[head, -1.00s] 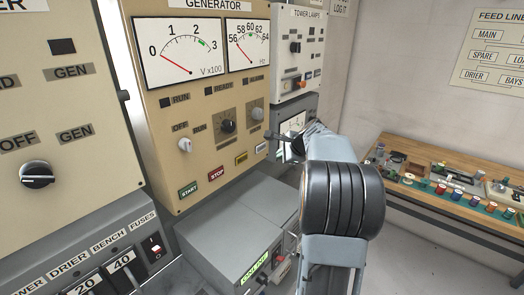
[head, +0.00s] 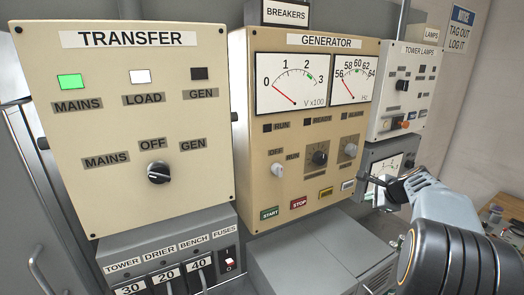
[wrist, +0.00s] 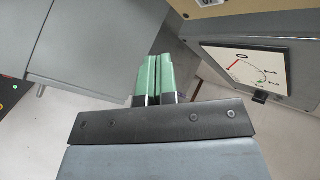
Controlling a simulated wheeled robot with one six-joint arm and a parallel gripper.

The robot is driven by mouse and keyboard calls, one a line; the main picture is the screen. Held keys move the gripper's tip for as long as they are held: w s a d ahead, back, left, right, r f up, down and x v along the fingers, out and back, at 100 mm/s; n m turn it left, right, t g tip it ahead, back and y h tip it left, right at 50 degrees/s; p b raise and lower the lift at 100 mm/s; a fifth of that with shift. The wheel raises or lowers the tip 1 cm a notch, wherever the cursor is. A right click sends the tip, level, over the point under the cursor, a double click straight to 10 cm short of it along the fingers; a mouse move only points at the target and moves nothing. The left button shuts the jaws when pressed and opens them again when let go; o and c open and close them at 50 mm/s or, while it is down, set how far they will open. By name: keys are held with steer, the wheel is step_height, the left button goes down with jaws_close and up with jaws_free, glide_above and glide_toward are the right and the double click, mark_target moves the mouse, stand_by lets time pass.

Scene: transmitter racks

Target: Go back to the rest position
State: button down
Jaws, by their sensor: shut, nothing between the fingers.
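My gripper (wrist: 152,78) shows in the wrist view with its two green fingers pressed together and nothing between them. In the head view my gripper (head: 370,180) is at the end of my grey and black arm at the lower right, in front of the small grey meter panel. It points left and appears apart from the panels, though the exact gap is hard to judge. The grey meter panel (wrist: 243,66) lies to the right of the fingers in the wrist view.
The transfer panel (head: 148,115) has its green MAINS lamp and white LOAD lamp lit. The generator panel (head: 297,118) stands right of it, with its needles low. The tower lamps panel (head: 398,105) is farther right. A grey cabinet (head: 300,250) sits below the generator panel.

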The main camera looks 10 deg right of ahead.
steer(key=s+a+f+n+g, duration=0.3)
steer(key=s+f+n, duration=0.2)
steer(key=s+a+n, duration=0.8)
steer(key=a, duration=0.3)
steer(key=s+a+n+g+h, duration=0.1)
steer(key=s+a+n, duration=0.7)
steer(key=a, duration=0.4)
steer(key=shift+s+a+f+n+g, duration=0.15)
steer(key=shift+s+a+n+g, duration=0.15)
steer(key=shift+s+n, duration=0.15)
